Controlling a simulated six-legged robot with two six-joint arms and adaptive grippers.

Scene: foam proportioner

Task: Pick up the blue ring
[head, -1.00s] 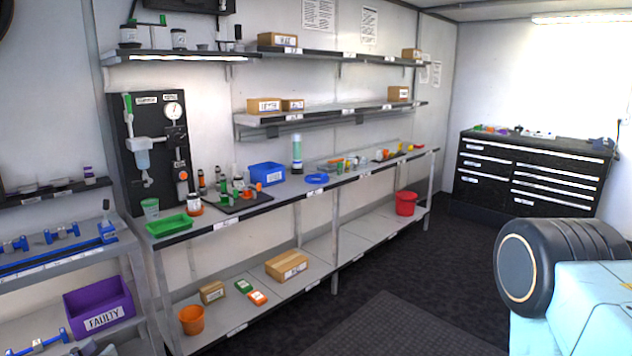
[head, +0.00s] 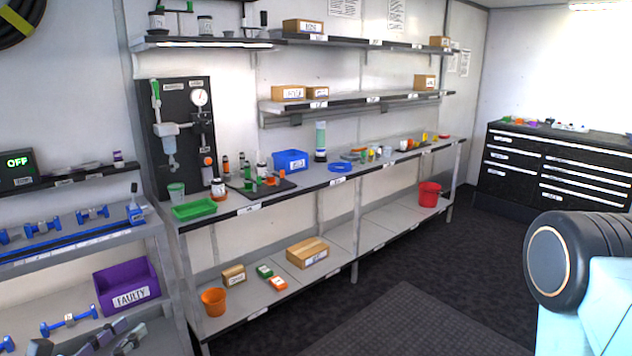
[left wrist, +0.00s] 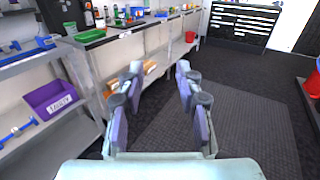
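The blue ring (head: 341,167) lies flat on the long workbench (head: 250,209), right of the blue bin (head: 291,161) and in front of a clear green-tinted cylinder (head: 320,141). My left gripper (left wrist: 159,75) shows in the left wrist view with its two fingers apart and nothing between them. It is out over the floor in front of the bench, well away from the ring. I cannot make out the ring for certain in the left wrist view. My right gripper is not in view.
A green tray (head: 194,209) and a dark board with fittings stand on the bench's left part. A red bucket (head: 429,194) and boxes sit on the lower shelf. A purple bin (head: 127,287) is on the left rack. The floor (head: 420,320) before the bench is clear.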

